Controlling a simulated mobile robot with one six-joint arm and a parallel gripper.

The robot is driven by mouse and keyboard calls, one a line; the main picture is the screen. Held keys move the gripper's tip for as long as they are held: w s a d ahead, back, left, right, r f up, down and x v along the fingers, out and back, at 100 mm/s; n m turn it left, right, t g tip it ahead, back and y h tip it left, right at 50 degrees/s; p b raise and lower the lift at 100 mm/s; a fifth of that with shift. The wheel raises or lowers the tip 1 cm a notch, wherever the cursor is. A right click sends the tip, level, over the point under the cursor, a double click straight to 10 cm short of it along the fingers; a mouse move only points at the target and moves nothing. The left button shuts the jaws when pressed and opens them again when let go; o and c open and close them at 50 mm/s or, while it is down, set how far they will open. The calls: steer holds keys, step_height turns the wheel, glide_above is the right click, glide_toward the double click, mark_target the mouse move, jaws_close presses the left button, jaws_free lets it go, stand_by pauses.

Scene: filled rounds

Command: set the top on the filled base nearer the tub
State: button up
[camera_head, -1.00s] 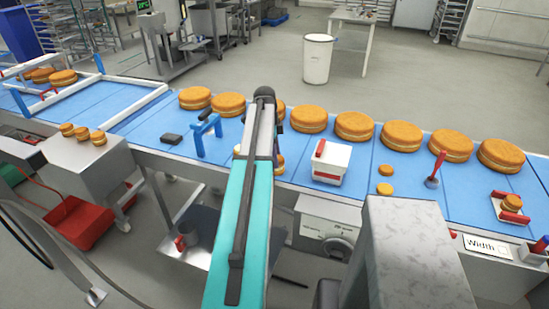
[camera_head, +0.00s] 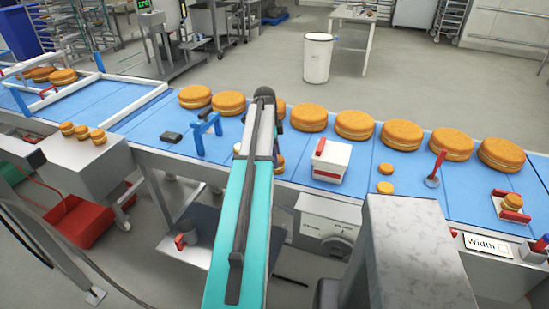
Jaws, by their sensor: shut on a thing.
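My arm reaches over the blue belt and covers the middle of it. My gripper and whatever it holds are hidden behind the arm. Two small round pieces show beside the arm: one at its right edge (camera_head: 278,163), mostly covered, and a sliver of one at its left edge (camera_head: 237,149). I cannot tell which is a filled base or a top. A white tub (camera_head: 331,161) with a red part stands on the belt to the right of the arm. Two small golden rounds lie right of the tub, one behind (camera_head: 386,170) and one in front (camera_head: 385,188).
Several large filled rounds (camera_head: 354,125) line the belt's far side. A blue stand (camera_head: 206,135) and a dark block (camera_head: 171,137) are left of the arm. A red-handled tool (camera_head: 436,168) and a small red-ended tray (camera_head: 513,216) are at right. A grey block (camera_head: 415,250) rises in front.

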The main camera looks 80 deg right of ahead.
steer(key=shift+f, duration=0.4)
stand_by(0.6)
steer(key=o, duration=0.8)
steer(key=shift+o, duration=1)
steer(key=o, duration=0.3)
steer(key=shift+s, duration=0.1)
steer(key=shift+r, duration=0.15)
steer(key=shift+r+p, duration=1.7)
steer(key=shift+r, duration=1.65)
